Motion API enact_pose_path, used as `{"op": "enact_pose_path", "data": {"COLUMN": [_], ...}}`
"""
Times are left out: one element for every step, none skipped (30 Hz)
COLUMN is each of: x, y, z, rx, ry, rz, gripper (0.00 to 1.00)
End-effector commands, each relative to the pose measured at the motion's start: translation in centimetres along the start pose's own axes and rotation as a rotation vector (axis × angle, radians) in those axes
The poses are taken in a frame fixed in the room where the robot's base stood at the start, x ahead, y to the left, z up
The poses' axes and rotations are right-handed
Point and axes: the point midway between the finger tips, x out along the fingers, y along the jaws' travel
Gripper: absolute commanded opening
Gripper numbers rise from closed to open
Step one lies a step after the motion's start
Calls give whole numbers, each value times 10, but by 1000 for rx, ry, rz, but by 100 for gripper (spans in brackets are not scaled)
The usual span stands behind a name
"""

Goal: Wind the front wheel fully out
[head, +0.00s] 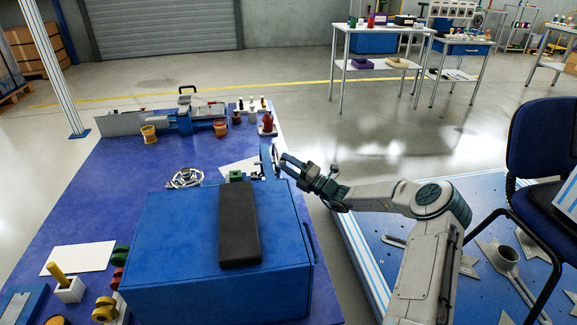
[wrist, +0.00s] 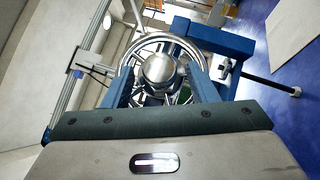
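A chrome handwheel (wrist: 160,70) with a rim, spokes and a round metal hub faces my wrist camera. In the head view the wheel (head: 276,158) shows nearly edge-on, beside a blue upright frame (head: 265,163). My gripper (head: 284,161) reaches to it from the right. In the wrist view its two blue fingers (wrist: 163,72) stand apart, one on each side of the hub, with small gaps visible; contact is not clear. A second chrome wheel (head: 186,178) shows farther left, behind the blue box. I cannot tell how far either wheel is wound.
A large blue box (head: 175,250) with a black pad (head: 239,225) stands close on the blue table (head: 120,195). A blue bench device (head: 185,118) and small pots stand behind. At right are a blue platform (head: 385,265) with metal parts and a blue chair (head: 540,140).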

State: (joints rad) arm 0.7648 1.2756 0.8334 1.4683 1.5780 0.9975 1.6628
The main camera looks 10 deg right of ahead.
Motion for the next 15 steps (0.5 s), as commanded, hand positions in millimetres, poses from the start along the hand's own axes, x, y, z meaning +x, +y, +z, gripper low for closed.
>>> {"op": "enact_pose_path", "data": {"x": [0, 0, 0, 0, 0, 0, 0, 0, 0, 0, 0, 0, -1, -1, 0], "y": [0, 0, 0, 0, 0, 0, 0, -1, -2, -3, -4, -6, -8, -9, -11], "z": [0, 0, 0, 0, 0, 0, 0, 0, -1, -1, -1, -1, -1, -1, -1], "rx": [0, 0, 0, 0, 0, 0, 0, -2, -9, -19, -33, -59, -82, -109, -146], "ry": [0, 0, 0, 0, 1, 1, 1, 1, 1, 1, 1, 0, -1, -1, -1], "rz": [0, 0, 0, 0, 0, 0, 1, 3, 10, 21, 37, 63, 87, 114, 151], "gripper": [38, 30, 19, 11, 10, 10, 10, 10, 10, 10, 10, 11, 11, 11, 11]}}
